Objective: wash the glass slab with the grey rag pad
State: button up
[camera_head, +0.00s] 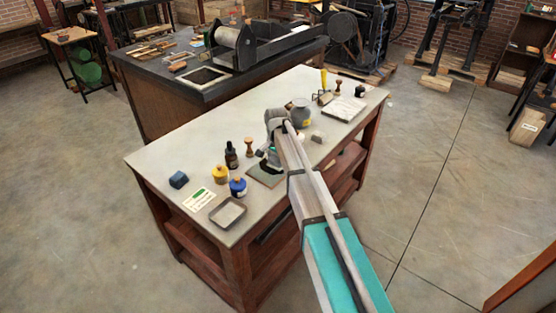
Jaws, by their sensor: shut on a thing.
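The glass slab (267,175) looks like a small dark plate with a paler edge, lying flat on the pale-topped bench (180,150). My arm reaches in from the lower right, and its wrist bends down over the slab. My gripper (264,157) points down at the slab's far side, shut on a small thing. That thing fits the grey rag pad, but the fingers and wrist hide most of it. I cannot tell whether it touches the slab.
Left of the slab stand a dark bottle (231,156), a yellow jar (220,174), a blue jar (238,187) and a wooden-handled tool (249,148). A shallow tray (228,213) lies at the front.

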aim_at(268, 159)
jog(key=shift+s+a+f, duration=0.1)
jog(key=shift+s+a, duration=0.65)
jog(key=shift+s, duration=0.2)
jog(key=shift+s, duration=0.1)
jog(key=shift+s+a, duration=1.05)
jog(key=shift+s, duration=0.1)
jog(key=shift+w, duration=0.15)
jog(key=shift+w+a, duration=0.5)
jog(key=shift+a, duration=0.25)
jog(key=shift+w, duration=0.1)
jog(key=shift+w+d, duration=1.05)
jog(key=shift+w, duration=0.2)
